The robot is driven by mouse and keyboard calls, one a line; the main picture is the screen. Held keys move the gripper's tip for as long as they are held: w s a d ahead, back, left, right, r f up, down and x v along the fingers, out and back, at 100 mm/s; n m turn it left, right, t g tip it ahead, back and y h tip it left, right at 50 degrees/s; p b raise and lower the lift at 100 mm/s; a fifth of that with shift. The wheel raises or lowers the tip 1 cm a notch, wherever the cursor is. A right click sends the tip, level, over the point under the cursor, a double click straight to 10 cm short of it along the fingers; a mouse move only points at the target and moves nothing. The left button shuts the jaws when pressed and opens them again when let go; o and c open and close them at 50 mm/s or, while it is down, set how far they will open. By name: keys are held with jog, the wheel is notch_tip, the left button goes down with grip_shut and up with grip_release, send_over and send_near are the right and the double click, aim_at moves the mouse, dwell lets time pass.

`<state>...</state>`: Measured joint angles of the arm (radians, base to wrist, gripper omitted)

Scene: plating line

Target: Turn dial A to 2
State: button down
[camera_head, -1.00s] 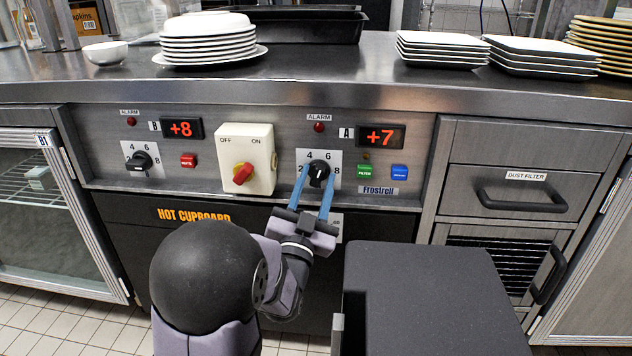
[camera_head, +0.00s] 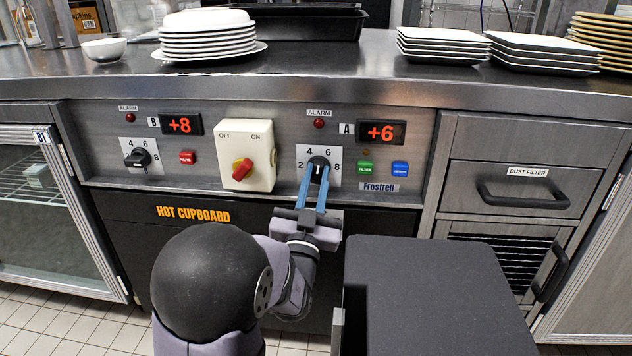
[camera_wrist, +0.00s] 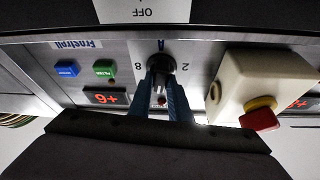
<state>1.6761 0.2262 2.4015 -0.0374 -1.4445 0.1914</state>
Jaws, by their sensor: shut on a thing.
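Dial A is a black knob (camera_head: 318,162) on a white plate marked 2, 4, 6 and 8, below the right-hand display. Display A (camera_head: 381,133) reads +6 in red. My gripper (camera_head: 314,184) has its blue fingers shut on the knob of dial A, one on each side. In the wrist view the knob (camera_wrist: 160,66) sits between the two blue fingers, with the panel upside down. The fingers hide part of the knob, so its pointer is hard to read.
Left of dial A is a cream switch box (camera_head: 246,157) with a red knob. Dial B (camera_head: 138,158) is further left, under a display reading +8. Green (camera_head: 365,168) and blue (camera_head: 400,169) buttons sit close to the right. Stacked plates stand on the counter above.

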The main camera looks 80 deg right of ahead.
jog(key=n+t+b, duration=0.1)
jog(key=n+t, duration=0.1)
jog(key=n, duration=0.2)
jog(key=n+t+b, duration=0.1)
jog(key=n+t, duration=0.1)
jog(key=n, duration=0.2)
jog(key=shift+s, duration=0.15)
jog(key=n+t+y, duration=0.1)
jog(key=n, duration=0.2)
jog(key=n+t+y+b, duration=0.1)
jog(key=n+t, duration=0.1)
jog(key=n, duration=0.1)
jog(key=shift+n, duration=0.4)
jog(key=c, duration=1.6)
grip_release()
jog(key=shift+c, duration=0.2)
jog(key=shift+r, duration=0.15)
notch_tip(320, 180, up, 10)
jog(key=p, duration=0.4)
jog(key=shift+p, duration=0.4)
jog(key=shift+c, duration=0.2)
